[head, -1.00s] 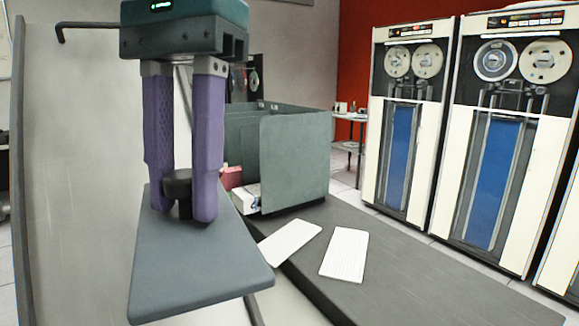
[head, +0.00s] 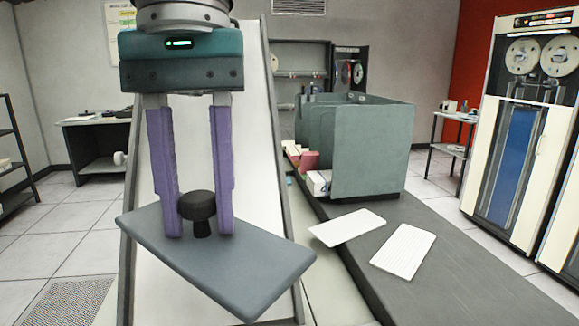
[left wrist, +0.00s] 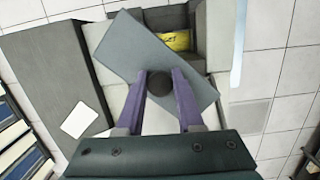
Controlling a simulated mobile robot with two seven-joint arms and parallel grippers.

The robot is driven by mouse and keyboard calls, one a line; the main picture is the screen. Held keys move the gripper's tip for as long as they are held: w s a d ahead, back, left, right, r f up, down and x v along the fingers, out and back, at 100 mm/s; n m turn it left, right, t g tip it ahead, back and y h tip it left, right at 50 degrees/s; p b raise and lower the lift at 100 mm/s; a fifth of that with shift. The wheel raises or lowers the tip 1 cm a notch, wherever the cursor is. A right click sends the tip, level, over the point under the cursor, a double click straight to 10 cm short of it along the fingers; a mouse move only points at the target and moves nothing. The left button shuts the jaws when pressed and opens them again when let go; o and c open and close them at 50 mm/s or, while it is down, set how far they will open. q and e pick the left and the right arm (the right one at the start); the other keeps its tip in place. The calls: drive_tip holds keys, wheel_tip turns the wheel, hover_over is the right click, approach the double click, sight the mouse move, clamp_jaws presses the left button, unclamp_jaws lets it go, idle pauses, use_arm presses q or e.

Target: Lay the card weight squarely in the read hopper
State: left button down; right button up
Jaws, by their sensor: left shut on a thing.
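The card weight (head: 235,262) is a flat grey rectangular plate with a black knob (head: 197,205). My left gripper (head: 200,225) points down, its purple fingers shut on the knob, and holds the plate in the air. In the left wrist view the plate (left wrist: 130,45) lies askew to the machine edges under my left gripper (left wrist: 158,85). Beyond it is a dark recess holding a yellow label (left wrist: 178,40); this may be the read hopper, but the plate hides part of it and I cannot be sure. My right gripper is not in view.
A grey-green open box (head: 370,150) stands on a dark counter (head: 440,260) at right. Two white cards lie there, one on the left (head: 347,228) and one on the right (head: 403,251). A pale sloping panel (head: 255,150) rises behind my gripper. Tape cabinets (head: 505,150) stand far right.

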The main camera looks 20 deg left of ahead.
use_arm(q)
drive_tip(key=f+n, duration=0.2)
drive_tip(key=n, duration=0.2)
drive_tip(key=f+n+t, duration=0.1)
drive_tip(key=f+n, duration=0.1)
drive_tip(key=n, duration=0.2)
drive_tip(key=f+n+h+b, duration=0.1)
drive_tip(key=f+n, duration=0.2)
drive_tip(key=n, duration=0.1)
drive_tip(key=shift+w+d+t, duration=0.3)
drive_tip(key=shift+w, duration=0.05)
drive_tip(key=s+a+f+n+y+b, duration=0.1)
drive_tip(key=f+n+b, duration=0.5)
drive_tip(key=f+n, duration=0.8)
drive_tip(key=s+a+f+n+y+b, duration=0.2)
drive_tip(key=f+n+b, duration=0.5)
drive_tip(key=f+n, duration=0.8)
drive_tip(key=n, duration=0.4)
drive_tip(key=shift+a+f+n+y, duration=0.15)
drive_tip(key=shift+f+n+y, duration=0.1)
drive_tip(key=shift+n+y, duration=0.05)
drive_tip(key=shift+s+f+b, duration=0.1)
drive_tip(key=shift+b, duration=0.25)
drive_tip(key=shift+f+b, duration=1.1)
drive_tip(key=shift+f, duration=0.3)
drive_tip(key=shift+f, duration=0.1)
